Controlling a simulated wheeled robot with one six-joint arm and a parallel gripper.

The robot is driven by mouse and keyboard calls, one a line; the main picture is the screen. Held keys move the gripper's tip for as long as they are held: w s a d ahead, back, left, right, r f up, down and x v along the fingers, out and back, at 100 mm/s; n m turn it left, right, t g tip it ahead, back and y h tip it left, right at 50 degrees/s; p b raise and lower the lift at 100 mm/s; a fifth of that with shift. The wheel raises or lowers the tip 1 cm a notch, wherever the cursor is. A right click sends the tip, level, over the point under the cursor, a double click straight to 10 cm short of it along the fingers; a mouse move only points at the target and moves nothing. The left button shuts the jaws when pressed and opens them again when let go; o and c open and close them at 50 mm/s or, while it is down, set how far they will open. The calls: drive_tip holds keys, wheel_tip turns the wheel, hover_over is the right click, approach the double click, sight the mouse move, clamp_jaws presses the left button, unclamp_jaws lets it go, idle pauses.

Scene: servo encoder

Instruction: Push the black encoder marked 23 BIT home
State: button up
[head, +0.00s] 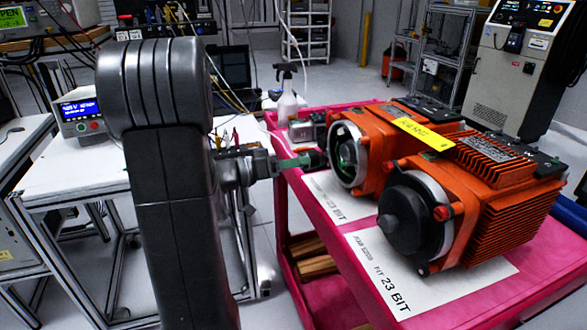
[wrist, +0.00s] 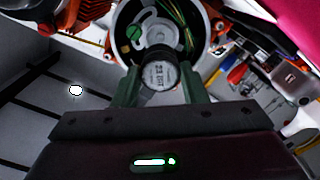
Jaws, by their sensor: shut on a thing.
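My gripper (head: 304,161) has green fingers and reaches in from the left, level with the open end of the far orange motor (head: 372,143). In the wrist view my gripper (wrist: 158,84) is shut on the black encoder (wrist: 158,70), a short cylinder with a pale printed label on its end. In the head view the encoder (head: 319,158) is a small dark shape at the fingertips. The motor's round metal housing (wrist: 203,30) lies just beyond it, with wires and a green part inside. I cannot tell whether the encoder touches the housing.
A nearer orange motor with a black round cap (head: 408,219) stands beside it on the pink cart (head: 335,282). White sheets printed 23 BIT (head: 400,275) lie under the motors. A yellow tag (head: 424,133) sits on top. A spray bottle (head: 287,98) stands behind.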

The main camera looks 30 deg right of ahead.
drive_tip(key=d+p, duration=0.4)
drive_tip(key=d, duration=0.2)
drive_tip(key=shift+s+d, duration=0.3)
drive_tip(key=shift+s, duration=0.05)
drive_tip(key=shift+f+b, duration=0.15)
drive_tip(key=shift+b, duration=1.45)
drive_tip(key=shift+s+d+b, duration=0.2)
drive_tip(key=shift+d+b, duration=1.25)
drive_tip(key=shift+b, duration=0.2)
drive_tip(key=shift+b, duration=0.85)
idle(1.1)
drive_tip(key=o, duration=1.2)
drive_tip(key=shift+c, duration=0.5)
